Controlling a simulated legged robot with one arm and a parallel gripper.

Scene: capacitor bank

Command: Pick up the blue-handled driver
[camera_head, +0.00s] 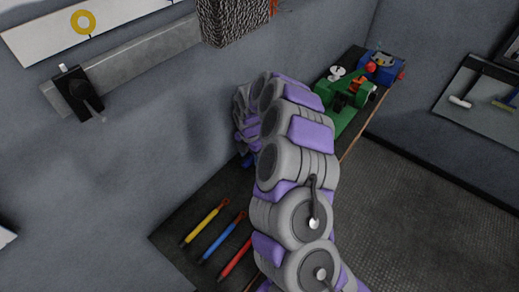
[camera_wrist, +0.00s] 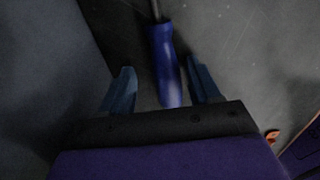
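The blue-handled driver (camera_wrist: 165,60) shows in the wrist view, with its dark shaft running up out of the top of the picture. My gripper (camera_wrist: 159,72) is open, with one blue finger on each side of the blue handle. A gap shows between the handle and each finger, and the handle's end is close to the gripper's dark palm. In the head view my grey and purple arm covers the gripper. A small bit of blue shows beside the arm there; I cannot tell whether it is the driver.
Yellow (camera_head: 203,225), blue (camera_head: 222,236) and red (camera_head: 236,259) tools lie on the dark bench (camera_head: 185,245) left of my arm. A green item (camera_head: 345,105) and a blue box (camera_head: 382,66) stand at the bench's far end. A wall with a black lever (camera_head: 80,93) rises behind.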

